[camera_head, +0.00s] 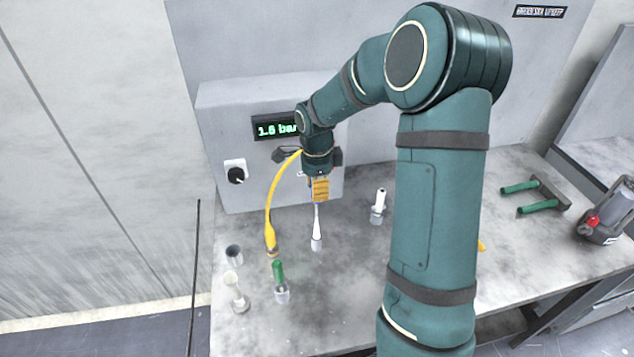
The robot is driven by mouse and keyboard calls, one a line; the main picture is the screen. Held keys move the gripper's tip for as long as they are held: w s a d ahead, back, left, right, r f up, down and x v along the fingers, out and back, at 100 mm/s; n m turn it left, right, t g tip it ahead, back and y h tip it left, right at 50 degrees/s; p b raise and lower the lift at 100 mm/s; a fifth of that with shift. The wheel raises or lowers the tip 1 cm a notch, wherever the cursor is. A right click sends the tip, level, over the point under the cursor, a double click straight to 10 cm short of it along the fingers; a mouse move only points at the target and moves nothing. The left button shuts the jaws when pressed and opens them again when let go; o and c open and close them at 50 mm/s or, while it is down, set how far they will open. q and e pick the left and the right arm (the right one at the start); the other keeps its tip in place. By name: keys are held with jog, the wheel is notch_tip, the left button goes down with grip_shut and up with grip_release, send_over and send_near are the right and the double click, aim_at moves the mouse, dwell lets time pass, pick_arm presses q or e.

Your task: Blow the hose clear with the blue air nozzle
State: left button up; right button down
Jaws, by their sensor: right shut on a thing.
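My right gripper (320,190) points down over the bench and is shut on the upper end of a slim, pale tapered nozzle (317,220). The nozzle is upright, its lower end at a small metal holder (316,244); I cannot tell whether it is seated in it. A yellow hose (271,205) curves down from the wall unit to a metal-tipped end left of the gripper. A green nozzle (278,270) stands in a holder at the front, and a white one (380,200) stands further right. I see no clearly blue nozzle. My left gripper is out of view.
A grey wall unit (215,120) carries a green-lit display (276,128). An empty-looking cup (233,255) and a pale holder (235,290) stand at the bench's left edge. My right arm hides the bench's middle.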

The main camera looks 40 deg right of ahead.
jog(key=shift+f+b, duration=0.9)
jog(key=shift+f, duration=0.65)
jog(key=shift+f+b, duration=3.8)
jog(key=shift+f, duration=1.55)
jog(key=shift+s, duration=0.1)
jog(key=c, duration=0.6)
grip_release()
jog(key=shift+r, duration=0.15)
